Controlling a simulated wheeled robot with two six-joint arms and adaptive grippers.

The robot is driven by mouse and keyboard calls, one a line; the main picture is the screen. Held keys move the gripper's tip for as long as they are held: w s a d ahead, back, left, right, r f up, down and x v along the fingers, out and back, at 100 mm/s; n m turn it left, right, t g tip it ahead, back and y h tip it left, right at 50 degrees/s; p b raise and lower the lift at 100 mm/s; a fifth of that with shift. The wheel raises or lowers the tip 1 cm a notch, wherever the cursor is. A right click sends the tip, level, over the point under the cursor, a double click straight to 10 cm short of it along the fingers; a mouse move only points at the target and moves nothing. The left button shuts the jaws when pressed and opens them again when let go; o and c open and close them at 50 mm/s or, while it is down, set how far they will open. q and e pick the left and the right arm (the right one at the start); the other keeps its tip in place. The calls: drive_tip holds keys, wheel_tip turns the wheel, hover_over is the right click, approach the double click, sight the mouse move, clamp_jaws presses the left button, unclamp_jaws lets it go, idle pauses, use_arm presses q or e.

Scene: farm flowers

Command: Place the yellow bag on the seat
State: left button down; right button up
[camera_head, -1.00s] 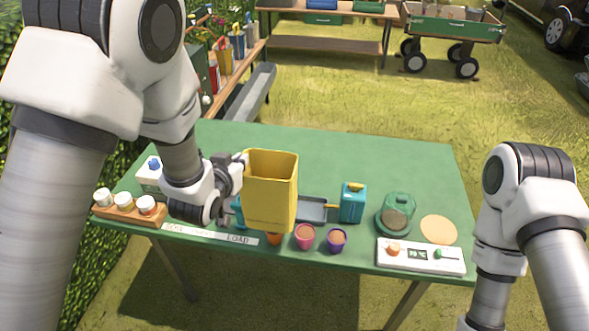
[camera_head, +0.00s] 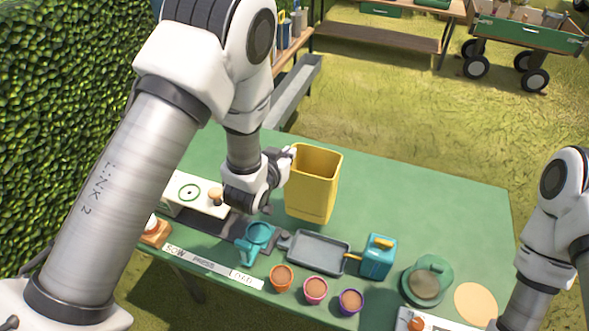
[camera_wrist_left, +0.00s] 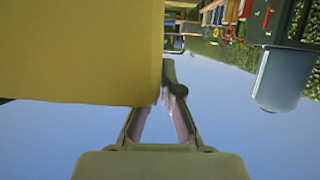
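The yellow bag (camera_head: 312,190) is an upright, open-topped box shape above the green table, behind the grey tray. My left gripper (camera_head: 291,154) is at its upper left rim, shut on the bag's edge. In the left wrist view the bag (camera_wrist_left: 80,50) fills the upper left, and the left gripper's fingers (camera_wrist_left: 165,95) close in at its edge. I cannot pick out the seat with certainty; a long, low grey bench-like piece (camera_head: 293,92) stands behind the table. My right arm shows at the right edge, but its gripper is out of view.
A wagon (camera_head: 525,38) stands on the grass at the back right. A hedge (camera_head: 60,110) is on the left.

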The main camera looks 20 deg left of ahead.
sight(295, 162)
use_arm(q)
drive_tip(key=f, duration=0.2)
drive_tip(key=w+f, duration=0.1)
drive_tip(key=f, duration=0.2)
drive_tip(key=shift+w+d+p, duration=0.1)
drive_tip(key=shift+w+p, duration=0.1)
drive_tip(key=shift+p, duration=0.1)
drive_tip(key=shift+s+r, duration=0.15)
drive_tip(key=shift+s, duration=0.15)
drive_tip(key=c, duration=1.3)
unclamp_jaws()
drive_tip(key=shift+w+f, duration=0.15)
drive_tip(key=shift+f, duration=0.1)
